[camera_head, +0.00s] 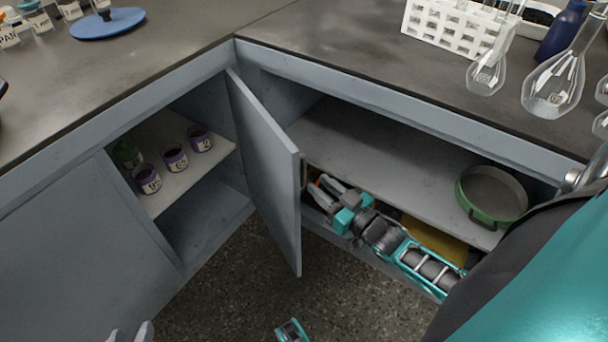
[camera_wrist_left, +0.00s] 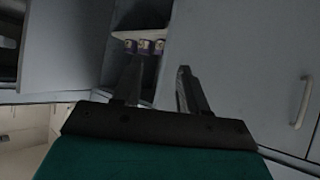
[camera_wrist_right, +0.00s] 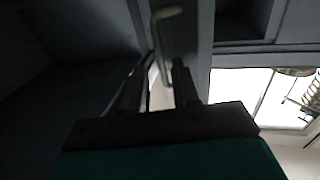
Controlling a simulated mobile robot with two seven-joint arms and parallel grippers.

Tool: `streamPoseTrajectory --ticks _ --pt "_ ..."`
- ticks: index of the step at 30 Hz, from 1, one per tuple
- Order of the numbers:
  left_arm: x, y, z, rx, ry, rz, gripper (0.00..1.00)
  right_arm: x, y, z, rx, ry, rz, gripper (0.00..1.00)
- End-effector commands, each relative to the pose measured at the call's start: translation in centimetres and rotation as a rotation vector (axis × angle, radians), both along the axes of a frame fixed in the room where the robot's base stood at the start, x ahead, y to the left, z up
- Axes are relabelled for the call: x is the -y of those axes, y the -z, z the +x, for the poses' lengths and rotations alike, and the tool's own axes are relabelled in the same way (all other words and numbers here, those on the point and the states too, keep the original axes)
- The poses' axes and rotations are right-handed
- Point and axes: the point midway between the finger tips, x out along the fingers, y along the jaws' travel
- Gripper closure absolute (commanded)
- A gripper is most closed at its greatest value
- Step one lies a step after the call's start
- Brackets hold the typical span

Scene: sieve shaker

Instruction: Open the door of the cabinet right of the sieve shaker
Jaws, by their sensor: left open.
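A grey cabinet door (camera_head: 265,165) stands ajar at the inner corner between two counters, swung out over the floor. Its handle (camera_head: 303,172) is on the face turned right; a bent metal handle also shows in the right wrist view (camera_wrist_right: 161,45). My right gripper (camera_head: 318,187) is beside that handle; in its wrist view the handle lies between the fingers, but whether they close on it cannot be told. My left gripper (camera_head: 132,332) is open and empty at the bottom left, also seen in its wrist view (camera_wrist_left: 158,75). I cannot identify the sieve shaker.
Several labelled purple jars (camera_head: 176,158) stand on a shelf left of the door. The cabinet at right is open, with a green pan (camera_head: 492,196) on its shelf (camera_head: 380,150). A white rack (camera_head: 455,28) and glass flasks (camera_head: 553,85) stand on the right counter.

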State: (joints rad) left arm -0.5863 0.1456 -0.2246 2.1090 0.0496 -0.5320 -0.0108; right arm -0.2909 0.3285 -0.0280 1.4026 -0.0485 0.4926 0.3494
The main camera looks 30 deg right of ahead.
Motion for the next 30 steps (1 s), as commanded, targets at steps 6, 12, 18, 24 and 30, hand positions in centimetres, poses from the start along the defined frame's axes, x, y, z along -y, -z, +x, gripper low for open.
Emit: streamPoseTrajectory --ticks 6,12,18,24,30 --pt "0.4 0.8 0.0 -0.002 0.008 -0.005 0.57 -0.7 0.2 4.2 0.002 0.000 -0.002 0.70" --pt "0.6 0.7 0.2 0.000 0.012 -0.009 0.57 -0.9 0.1 6.1 0.000 0.000 0.000 0.70" --pt "0.7 0.6 0.3 0.002 0.011 -0.013 0.57 -1.0 0.1 6.5 -0.002 0.000 0.000 0.70" --pt "0.7 0.5 0.4 0.003 0.010 -0.012 0.57 -1.0 0.1 6.5 -0.002 0.000 0.000 0.75" --pt "0.6 0.5 0.4 0.005 0.010 -0.012 0.57 -1.0 0.1 6.4 -0.002 0.000 0.000 0.94"
